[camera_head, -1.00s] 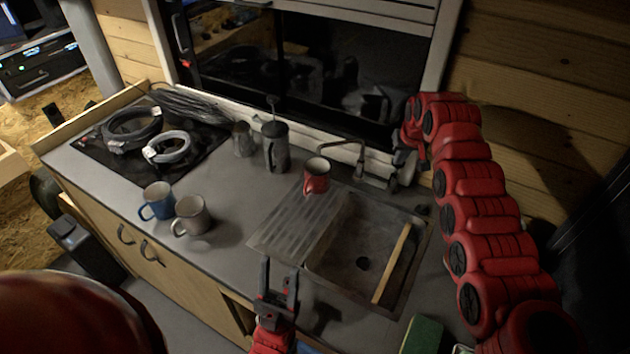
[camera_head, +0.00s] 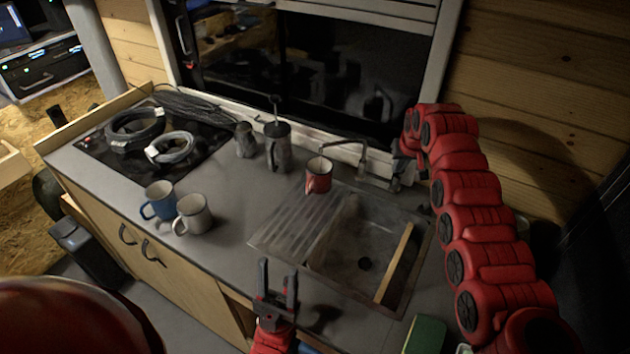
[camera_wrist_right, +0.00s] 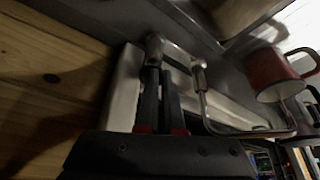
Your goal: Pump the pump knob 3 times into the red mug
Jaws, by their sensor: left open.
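The red mug (camera_head: 318,175) stands upright at the back of the drainboard, close to the faucet (camera_head: 345,147); it also shows in the right wrist view (camera_wrist_right: 275,75). The pump knob looks like the silver piece (camera_wrist_right: 157,45) at the faucet's base in the right wrist view. My right gripper (camera_wrist_right: 158,72) has its dark fingers close together, tips right at this knob; the exact contact is hidden. In the head view my right gripper (camera_head: 400,165) is by the faucet's right side. My left gripper (camera_head: 277,275) is open and empty, in front of the drainboard.
The sink (camera_head: 365,250) holds a wooden strip (camera_head: 394,262). A blue mug (camera_head: 158,201) and a pale mug (camera_head: 194,214) stand at left. A French press (camera_head: 278,150) and a metal pot (camera_head: 245,140) stand behind. Cables (camera_head: 172,147) lie on the hob. A wooden wall borders the right.

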